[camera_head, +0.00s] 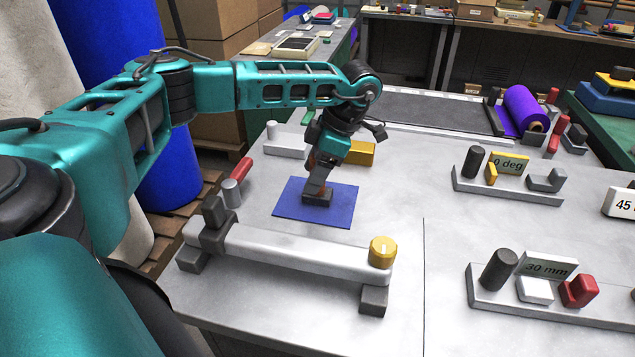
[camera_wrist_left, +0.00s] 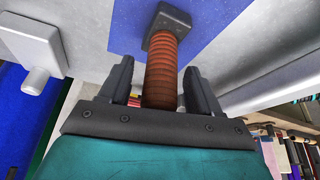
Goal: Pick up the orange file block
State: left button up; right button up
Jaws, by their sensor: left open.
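The orange file block has a ribbed orange grip (camera_wrist_left: 161,72) and a dark grey block (camera_wrist_left: 168,20) at its end, both clear in the left wrist view. In the head view its dark block (camera_head: 317,198) rests on the blue felt sheet (camera_head: 335,212), and my gripper hides most of the orange part. My left gripper (camera_head: 317,182) is right over it, pointing down. In the left wrist view its two dark fingers (camera_wrist_left: 156,82) are open, one on each side of the orange grip, with visible gaps. My right gripper is in neither view.
A white bar on grey supports (camera_head: 300,250) with a yellow knob (camera_head: 382,252) lies in front of the sheet. A yellow block (camera_head: 360,152) stands behind the gripper. Trays of small parts and a purple roll (camera_head: 524,108) are on the right. Grey table is bare between.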

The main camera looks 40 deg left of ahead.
pick_arm(q)
jog(key=shift+s+f, duration=0.1)
jog(key=shift+f, duration=0.15)
jog(key=shift+c, duration=0.4)
jog(key=c, duration=1)
jog(key=shift+o, duration=0.2)
jog(key=shift+r, duration=0.15)
notch_tip(320, 180, up, 20)
jog(key=p, duration=0.2)
